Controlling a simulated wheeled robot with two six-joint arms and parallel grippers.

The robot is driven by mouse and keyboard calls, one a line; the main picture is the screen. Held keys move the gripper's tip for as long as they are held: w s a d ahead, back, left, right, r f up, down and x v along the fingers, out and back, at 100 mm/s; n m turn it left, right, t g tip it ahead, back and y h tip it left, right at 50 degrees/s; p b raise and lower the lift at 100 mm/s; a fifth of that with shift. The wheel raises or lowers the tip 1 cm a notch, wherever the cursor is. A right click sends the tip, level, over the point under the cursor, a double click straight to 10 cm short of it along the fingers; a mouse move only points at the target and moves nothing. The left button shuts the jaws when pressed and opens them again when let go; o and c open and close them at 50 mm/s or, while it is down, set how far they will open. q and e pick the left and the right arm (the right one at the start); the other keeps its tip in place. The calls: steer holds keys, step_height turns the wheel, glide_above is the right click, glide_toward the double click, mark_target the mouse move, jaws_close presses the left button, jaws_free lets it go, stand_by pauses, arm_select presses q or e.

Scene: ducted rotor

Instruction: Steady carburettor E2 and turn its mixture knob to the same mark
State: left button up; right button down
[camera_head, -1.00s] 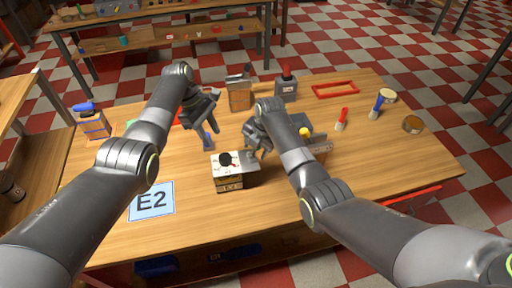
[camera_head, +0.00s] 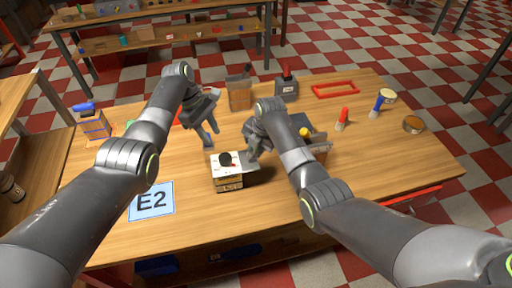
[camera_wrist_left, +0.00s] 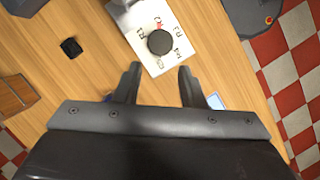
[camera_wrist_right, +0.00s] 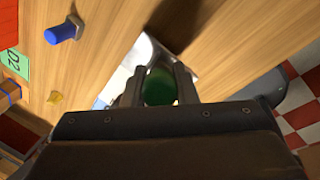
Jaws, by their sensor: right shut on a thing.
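The carburettor (camera_head: 229,183) is a box with a white top plate and black round knob (camera_head: 225,159), beside the E2 card (camera_head: 151,201). In the left wrist view, the plate (camera_wrist_left: 146,22) has lettered marks around the knob (camera_wrist_left: 160,42) and a small red mark above it. My left gripper (camera_head: 211,137) is open and empty, above and behind the carburettor; its fingers (camera_wrist_left: 158,80) point towards the knob without enclosing it. My right gripper (camera_head: 252,152) is at the carburettor's right side. In the right wrist view it is shut on a green rounded part (camera_wrist_right: 158,87).
Several other units stand on the table, including one with a blue top (camera_head: 94,123) and one at the back (camera_head: 239,94). A red frame (camera_head: 335,90), red (camera_head: 342,118) and blue (camera_head: 377,106) handled items lie right.

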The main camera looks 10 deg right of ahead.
stand_by(0.3)
arm_select(q)
steer(key=o, duration=0.4)
steer(key=shift+w+a+f, duration=0.1)
steer(key=shift+f, duration=0.15)
steer(key=shift+o, duration=0.5)
steer(key=w+a+f+t+y, duration=0.2)
steer(key=w+a+f+t, duration=0.3)
steer(key=a+f, duration=0.1)
steer(key=shift+w+a+f+n+t, duration=0.25)
steer(key=shift+a+f+n+t, duration=0.05)
steer(key=shift+f, duration=0.4)
steer(key=w+a+f+t+y, duration=0.2)
steer(key=a+t, duration=0.1)
steer(key=m+t+h, duration=0.7)
steer(key=m+h, duration=0.6)
steer(key=m, duration=0.8)
glide_toward(221, 161)
steer(key=x, duration=1.2)
steer(key=shift+w+d+f, duration=0.1)
steer(key=shift+f, duration=0.1)
